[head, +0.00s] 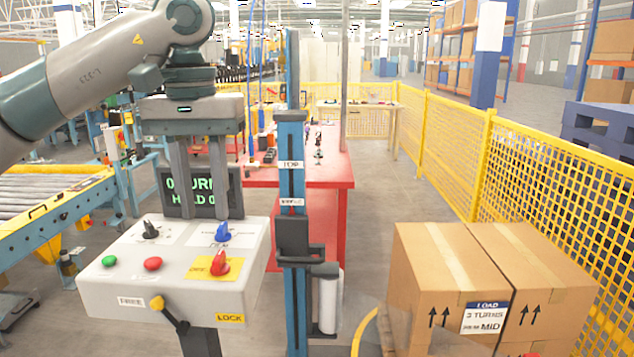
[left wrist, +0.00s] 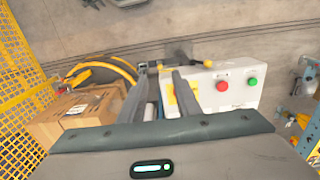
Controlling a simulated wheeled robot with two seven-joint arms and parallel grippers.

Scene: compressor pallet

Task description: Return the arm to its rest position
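My left gripper (head: 203,214) points down in front of the display and above the back of the white control panel (head: 110,290). Its two fingers are apart with nothing between them; the left wrist view also shows the empty gap (left wrist: 163,75). The panel carries a green button (head: 109,260), a red button (head: 153,264), a black knob (head: 150,230), a blue knob (head: 223,232) and a red knob (head: 221,262) on a yellow plate. The blue knob lies just below one fingertip in the picture; contact cannot be told. My right gripper is out of view.
A dark display (head: 175,193) with green text is partly hidden by my fingers. A blue mast (head: 292,190) with a carriage stands right of the panel. Cardboard boxes (head: 420,265) labelled 3 turns, mid stand front right. A yellow mesh fence (head: 455,145) runs behind. A lever (head: 157,302) sits between FREE and LOCK labels.

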